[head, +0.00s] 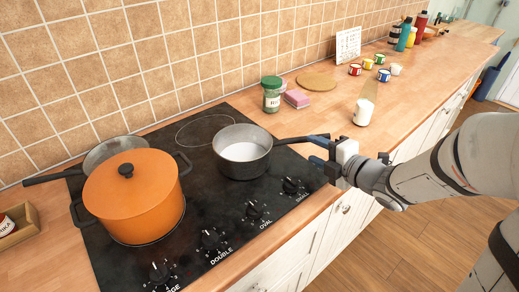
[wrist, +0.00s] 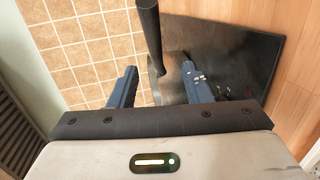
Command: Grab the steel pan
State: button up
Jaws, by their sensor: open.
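The gripper is open and empty at the right edge of the hob, at the handle's end. In the wrist view the handle (wrist: 150,35) runs down into the gap between the two blue fingers of my gripper (wrist: 160,82). I cannot tell whether it touches either finger. A second grey pan (head: 100,153) stands at the back left, partly hidden by the orange pot.
The lidded orange pot (head: 133,200) fills the left front of the hob (head: 215,215). A green-lidded jar (head: 271,97), pink sponges (head: 296,98) and a white candle-like jar (head: 363,112) stand on the counter. Several small mugs stand farther back. Tiled wall runs behind.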

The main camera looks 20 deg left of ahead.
aim_at(300, 141)
jog(key=x, duration=0.3)
jog(key=p+x, duration=0.1)
jog(key=x, duration=0.3)
jog(key=shift+a+r, duration=0.15)
jog(key=shift+a, duration=0.25)
jog(key=shift+c, duration=0.5)
grip_shut()
jog(key=shift+w, duration=0.1)
